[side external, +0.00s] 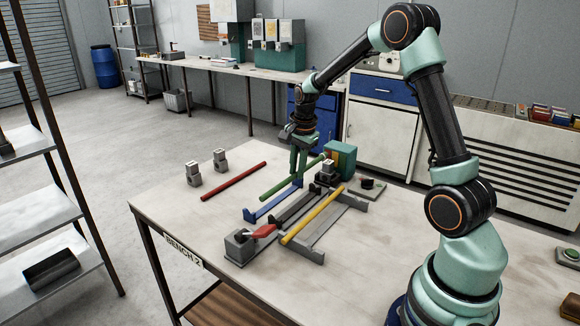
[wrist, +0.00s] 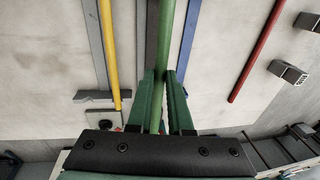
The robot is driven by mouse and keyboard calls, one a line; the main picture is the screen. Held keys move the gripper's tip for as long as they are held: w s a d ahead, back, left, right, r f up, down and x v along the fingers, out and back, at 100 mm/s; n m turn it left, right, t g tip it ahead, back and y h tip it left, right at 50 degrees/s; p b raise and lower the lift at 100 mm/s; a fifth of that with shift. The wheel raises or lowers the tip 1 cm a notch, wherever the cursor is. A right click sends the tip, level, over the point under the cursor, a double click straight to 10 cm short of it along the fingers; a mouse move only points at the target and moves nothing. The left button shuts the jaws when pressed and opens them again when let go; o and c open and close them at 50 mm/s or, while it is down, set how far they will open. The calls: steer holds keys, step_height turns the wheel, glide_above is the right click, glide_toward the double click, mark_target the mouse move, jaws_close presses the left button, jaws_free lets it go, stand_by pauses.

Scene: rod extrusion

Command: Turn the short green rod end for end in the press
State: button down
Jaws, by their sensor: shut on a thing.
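The green rod (side external: 279,188) is in my gripper (side external: 297,178), whose green fingers are shut on it. In the wrist view the rod (wrist: 165,35) runs lengthwise between the two fingertips (wrist: 160,76), slightly slanted to the rails. It appears over the press, between the dark rail (side external: 297,207) and the blue rail (side external: 270,204); its height above them is hard to tell. The far end of the press is partly hidden.
A yellow rod (side external: 313,215) lies across a grey rack (side external: 325,228) to the right. A red rod (side external: 233,181) lies on supports or the bench at left, near two small grey blocks (side external: 193,175). A green box (side external: 341,158) stands behind. The bench's front left is clear.

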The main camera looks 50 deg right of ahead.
step_height(320, 180, up, 10)
steer(key=s+a+n, duration=0.2)
steer(key=a+n, duration=0.2)
steer(key=a, duration=0.4)
steer(key=s+a+n, duration=0.3)
steer(key=a+n, duration=0.1)
steer(key=a, duration=0.3)
steer(key=w+d+f+n, duration=0.1)
steer(key=d+f+n, duration=0.2)
steer(key=n, duration=0.5)
steer(key=w+d+f+n+g, duration=0.1)
steer(key=w+d+f+n, duration=0.1)
steer(key=d+n, duration=0.4)
steer(key=w+d+f+n, duration=0.2)
steer(key=d+f+n, duration=0.2)
steer(key=n, duration=0.8)
steer(key=shift+w+d+g+y, duration=0.1)
steer(key=shift+d+g+y, duration=0.3)
steer(key=shift+w+d+f+n, duration=0.1)
steer(key=shift+d+f+n, duration=0.25)
steer(key=shift+d+n, duration=0.45)
steer(key=shift+a, duration=0.2)
steer(key=shift+f, duration=4.3)
